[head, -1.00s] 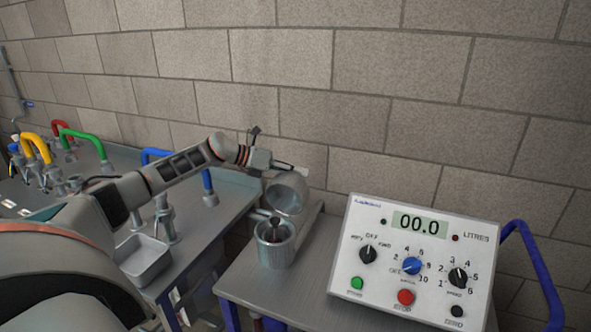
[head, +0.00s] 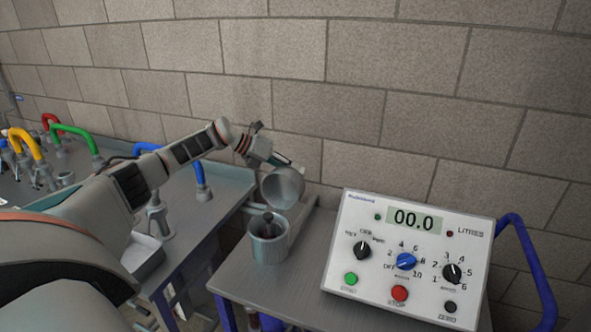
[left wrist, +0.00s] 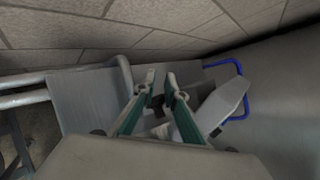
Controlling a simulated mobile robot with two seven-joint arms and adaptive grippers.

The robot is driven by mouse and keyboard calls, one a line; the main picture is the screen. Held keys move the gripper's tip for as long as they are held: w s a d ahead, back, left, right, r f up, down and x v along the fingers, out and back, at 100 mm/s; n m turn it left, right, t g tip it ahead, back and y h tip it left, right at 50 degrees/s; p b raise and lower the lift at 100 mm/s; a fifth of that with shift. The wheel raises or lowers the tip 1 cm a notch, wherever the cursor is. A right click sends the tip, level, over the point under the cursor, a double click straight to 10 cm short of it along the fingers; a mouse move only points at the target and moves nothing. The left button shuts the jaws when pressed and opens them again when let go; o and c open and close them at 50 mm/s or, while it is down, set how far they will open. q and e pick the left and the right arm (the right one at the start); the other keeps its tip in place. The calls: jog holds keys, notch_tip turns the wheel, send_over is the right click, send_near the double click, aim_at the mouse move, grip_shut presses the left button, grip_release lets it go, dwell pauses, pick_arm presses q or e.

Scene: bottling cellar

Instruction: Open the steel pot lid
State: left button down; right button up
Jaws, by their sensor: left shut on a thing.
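The steel pot (head: 269,246) stands on the table's left part, its mouth uncovered, with a dark upright piece (head: 268,223) showing in it. The round steel pot lid (head: 283,188) is raised, steeply tilted, just above and behind the pot's mouth. Whether its lower edge touches the rim is hard to tell. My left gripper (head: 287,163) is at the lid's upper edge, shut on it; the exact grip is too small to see. In the left wrist view my left gripper's fingers (left wrist: 163,82) show with a small gap between the tips. My right gripper is not in view.
A control box (head: 410,252) with display and knobs stands right of the pot. A blue rail (head: 531,265) is at the table's right end. Coloured taps (head: 75,138) line the bench at left. A block wall (head: 380,60) rises close behind.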

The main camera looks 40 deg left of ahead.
pick_arm(q)
jog(key=c, duration=2.2)
grip_release()
jog(key=f, duration=0.1)
jog(key=s+f, duration=0.1)
jog(key=f, duration=0.1)
jog(key=shift+s+a, duration=0.1)
jog(key=shift+s, duration=0.05)
jog(key=shift+c, duration=0.2)
jog(key=o, duration=0.5)
jog(key=shift+s+r, duration=0.15)
jog(key=shift+c, duration=0.2)
jog(key=shift+s+a, duration=0.1)
jog(key=shift+s, duration=0.05)
jog(key=shift+g, duration=0.3)
jog(key=shift+r, duration=0.2)
jog(key=r+v, duration=0.1)
jog(key=v, duration=1.2)
jog(key=shift+w, duration=0.4)
jog(key=shift+w+d, duration=0.1)
jog(key=shift+d, duration=0.15)
